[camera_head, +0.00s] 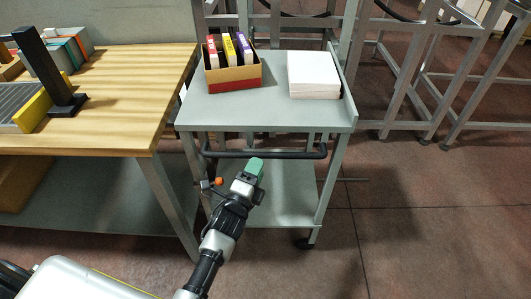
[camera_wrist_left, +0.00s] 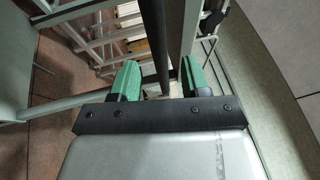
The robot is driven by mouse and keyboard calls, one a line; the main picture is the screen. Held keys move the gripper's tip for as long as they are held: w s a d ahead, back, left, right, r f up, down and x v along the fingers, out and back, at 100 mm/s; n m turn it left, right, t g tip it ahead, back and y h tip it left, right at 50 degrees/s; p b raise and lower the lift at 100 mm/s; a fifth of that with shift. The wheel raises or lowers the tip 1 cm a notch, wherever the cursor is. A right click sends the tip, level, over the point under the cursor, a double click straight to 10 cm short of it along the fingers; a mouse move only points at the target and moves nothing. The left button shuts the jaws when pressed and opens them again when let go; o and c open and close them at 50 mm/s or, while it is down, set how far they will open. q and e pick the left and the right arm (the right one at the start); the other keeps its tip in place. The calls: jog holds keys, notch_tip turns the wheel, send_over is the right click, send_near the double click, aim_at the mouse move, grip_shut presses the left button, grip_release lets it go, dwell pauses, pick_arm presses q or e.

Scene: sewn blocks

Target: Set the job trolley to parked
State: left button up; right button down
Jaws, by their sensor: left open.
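The job trolley (camera_head: 265,113) is grey, with a top shelf, a lower shelf (camera_head: 285,190) and a dark castor at its front right leg. A black handle bar (camera_head: 295,154) runs along its front edge. My left gripper (camera_head: 257,167) is at the handle, near its middle. In the left wrist view the green fingers of my left gripper (camera_wrist_left: 160,78) are open, and the dark bar (camera_wrist_left: 153,40) runs between them; I cannot tell whether they touch it. A small orange knob (camera_head: 217,181) shows left of the gripper. My right gripper is not in view.
A wooden workbench (camera_head: 125,100) stands close to the trolley's left. On the trolley are a cardboard box (camera_head: 233,76) of coloured binders and a white paper stack (camera_head: 314,75). Grey frames (camera_head: 410,100) stand behind right. The floor (camera_head: 430,220) at right is clear.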

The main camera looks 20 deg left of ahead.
aim_at(263, 156)
pick_arm(q)
jog(key=x, duration=0.4)
jog(key=shift+w+d, duration=0.1)
jog(key=shift+w, duration=0.15)
jog(key=shift+w+r, duration=0.1)
jog(key=shift+w, duration=0.45)
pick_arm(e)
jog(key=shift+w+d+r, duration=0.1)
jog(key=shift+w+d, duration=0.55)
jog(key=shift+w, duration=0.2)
pick_arm(q)
grip_shut()
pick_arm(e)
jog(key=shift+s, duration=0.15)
